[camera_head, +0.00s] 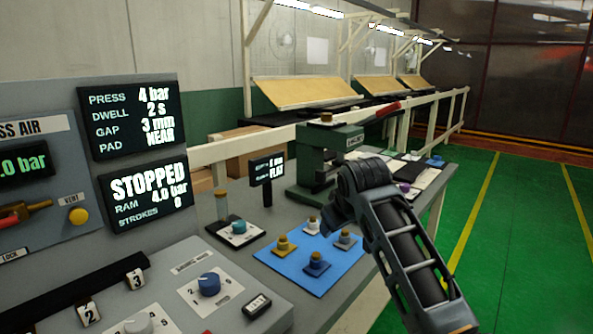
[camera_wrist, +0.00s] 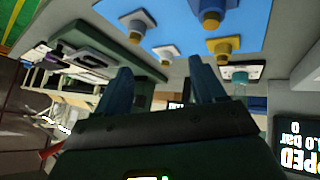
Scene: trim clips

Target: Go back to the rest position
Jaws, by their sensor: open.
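My arm reaches in from the lower right in the head view, and its dark end stands over the bench beside the green press (camera_head: 328,160). The fingers cannot be made out there. In the wrist view my gripper (camera_wrist: 160,66) has its two dark fingers wide apart with nothing held between them. A blue mat (camera_head: 283,273) lies on the bench with several clips on it, among them a yellow clip (camera_head: 285,246), a blue clip (camera_head: 316,264) and a grey clip (camera_head: 344,240). The mat (camera_wrist: 178,14) also shows beyond the fingers in the wrist view.
A teal clip (camera_head: 238,230) sits on a small plate left of the mat. A small display (camera_head: 267,168) stands behind it. A control panel with a "STOPPED" screen (camera_head: 148,190) is at left. Cards with more clips (camera_head: 405,188) lie right of the press. Green floor (camera_head: 520,240) is clear at right.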

